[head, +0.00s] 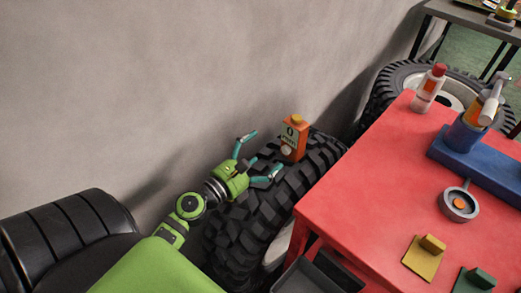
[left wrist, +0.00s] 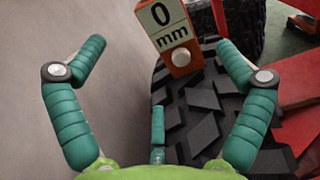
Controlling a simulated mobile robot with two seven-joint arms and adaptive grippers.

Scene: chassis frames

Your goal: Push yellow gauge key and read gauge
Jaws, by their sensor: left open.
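The gauge (head: 294,138) is an orange box resting on the tread of a black tire (head: 270,203), with a yellow key (head: 297,119) on top. In the left wrist view the gauge (left wrist: 184,62) shows a pale display reading "0 mm" (left wrist: 168,22) and a round white knob (left wrist: 181,58); the key is out of that frame. My left gripper (head: 264,153) is open and empty, its teal fingers spread toward the gauge, just to its left in the head view. I cannot tell whether any finger touches the gauge or tire. My right gripper is not in view.
A red table (head: 350,190) stands right of the tire, holding a bottle (head: 429,88), a blue block (head: 485,165), a round grey part (head: 458,203) and a yellow block (head: 423,262). A grey wall (head: 150,90) rises behind. Another tire (head: 390,80) lies behind the table.

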